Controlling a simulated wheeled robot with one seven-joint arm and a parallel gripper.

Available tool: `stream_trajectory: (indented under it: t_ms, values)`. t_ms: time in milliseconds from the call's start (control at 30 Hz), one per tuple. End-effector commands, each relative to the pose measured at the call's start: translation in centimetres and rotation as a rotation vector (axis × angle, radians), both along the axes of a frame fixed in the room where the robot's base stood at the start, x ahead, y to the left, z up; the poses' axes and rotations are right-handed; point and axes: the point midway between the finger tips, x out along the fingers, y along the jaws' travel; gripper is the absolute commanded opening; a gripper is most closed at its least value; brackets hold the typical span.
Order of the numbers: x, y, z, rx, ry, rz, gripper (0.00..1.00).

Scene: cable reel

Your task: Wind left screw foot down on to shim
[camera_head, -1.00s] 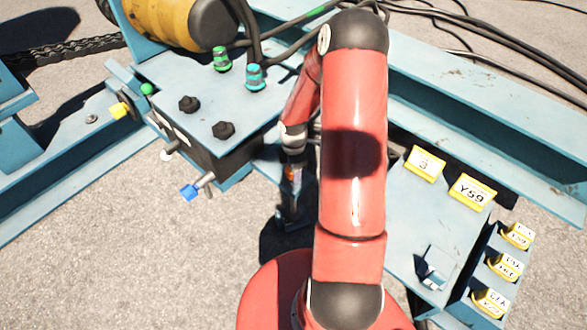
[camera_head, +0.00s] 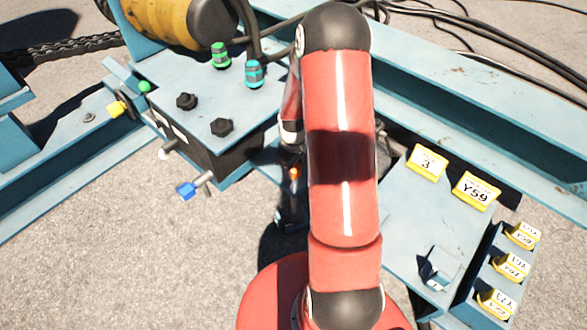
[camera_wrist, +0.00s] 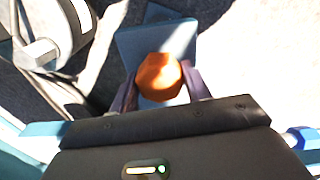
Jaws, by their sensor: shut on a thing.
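An orange hexagonal head (camera_wrist: 160,77), which looks like the top of the screw foot, sits between the two fingers of my gripper (camera_wrist: 161,88) in the wrist view. The fingers are shut on its sides. A flat blue-grey plate (camera_wrist: 150,42) lies below and beyond the head; I cannot tell whether it is the foot's pad, the shim or another part. In the head view a small orange spot (camera_head: 295,173) shows beside my red arm, in shadow. The foot's lower end and any gap to the shim are hidden.
A blue box with black knobs (camera_head: 221,127) and a blue-tipped lever (camera_head: 187,190) stands left of my arm. A sloped blue rack (camera_head: 405,210) with yellow labelled blocks (camera_head: 477,190) stands right. Black cables (camera_head: 480,40) run behind. Bare concrete (camera_head: 120,260) lies front left.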

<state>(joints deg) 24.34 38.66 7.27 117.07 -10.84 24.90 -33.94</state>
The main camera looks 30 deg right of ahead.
Motion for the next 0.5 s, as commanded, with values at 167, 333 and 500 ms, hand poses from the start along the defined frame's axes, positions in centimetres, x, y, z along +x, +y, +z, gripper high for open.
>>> stream_trajectory:
  t_ms: [167, 333, 500]
  values:
    - [0.11, 0.09, -0.12, 0.000, -0.002, -0.167, 0.25]
    - [0.12, 0.09, -0.09, 0.000, -0.002, -0.329, 0.25]
    - [0.13, 0.08, -0.07, 0.000, -0.003, -0.487, 0.25]
